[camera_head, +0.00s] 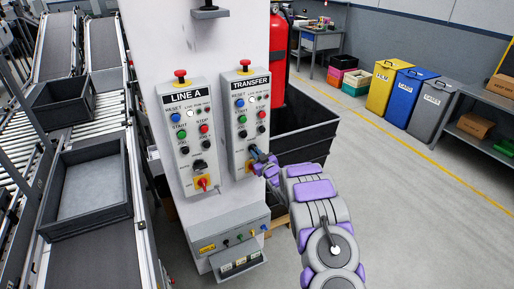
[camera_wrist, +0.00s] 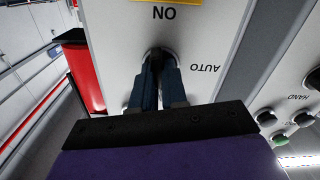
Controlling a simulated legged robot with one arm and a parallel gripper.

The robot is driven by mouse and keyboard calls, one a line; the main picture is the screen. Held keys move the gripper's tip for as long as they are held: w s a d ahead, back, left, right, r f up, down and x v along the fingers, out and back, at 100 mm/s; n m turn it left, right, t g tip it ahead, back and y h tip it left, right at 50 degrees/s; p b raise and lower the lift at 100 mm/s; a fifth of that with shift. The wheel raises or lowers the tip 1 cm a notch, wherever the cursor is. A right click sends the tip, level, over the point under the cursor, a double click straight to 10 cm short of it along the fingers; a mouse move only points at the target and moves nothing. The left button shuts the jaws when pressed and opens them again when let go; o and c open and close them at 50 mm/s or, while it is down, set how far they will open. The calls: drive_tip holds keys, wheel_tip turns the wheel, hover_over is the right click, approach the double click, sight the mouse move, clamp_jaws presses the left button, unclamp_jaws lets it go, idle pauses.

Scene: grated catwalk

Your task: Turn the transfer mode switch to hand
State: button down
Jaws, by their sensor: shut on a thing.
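The TRANSFER panel (camera_head: 237,107) is the right one of two grey boxes on the white column. Its mode switch knob (camera_wrist: 160,53) is dark and sits between my fingertips in the wrist view. There the panel appears upside down, with AUTO printed beside the knob. My gripper (camera_head: 258,156) reaches the lower part of the panel from the right. In the wrist view my gripper (camera_wrist: 158,75) is shut on the knob, with the two blue-grey fingers around it. The fingers hide much of the knob, so its pointing direction cannot be told.
The LINE A panel (camera_head: 190,127) with its own selector and red-yellow rotary switch (camera_head: 203,183) is close on the left. A grey box with small knobs (camera_head: 231,233) juts out below. A dark crate (camera_head: 308,121) stands right of the column. Open floor lies farther right.

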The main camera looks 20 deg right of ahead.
drive_tip(key=shift+w+r+m+p, duration=0.1)
drive_tip(key=shift+r+m+p, duration=0.3)
drive_tip(key=shift+m+p, duration=0.75)
drive_tip(key=shift+m, duration=0.35)
drive_tip(key=c, duration=1.4)
unclamp_jaws()
drive_tip(key=shift+o, duration=1.2)
drive_tip(key=shift+w+f, duration=0.1)
drive_tip(key=shift+f, duration=0.2)
drive_tip(key=s, duration=1.7)
drive_tip(key=shift+s+d, duration=0.15)
drive_tip(key=shift+d, duration=0.2)
drive_tip(key=shift+f, duration=0.1)
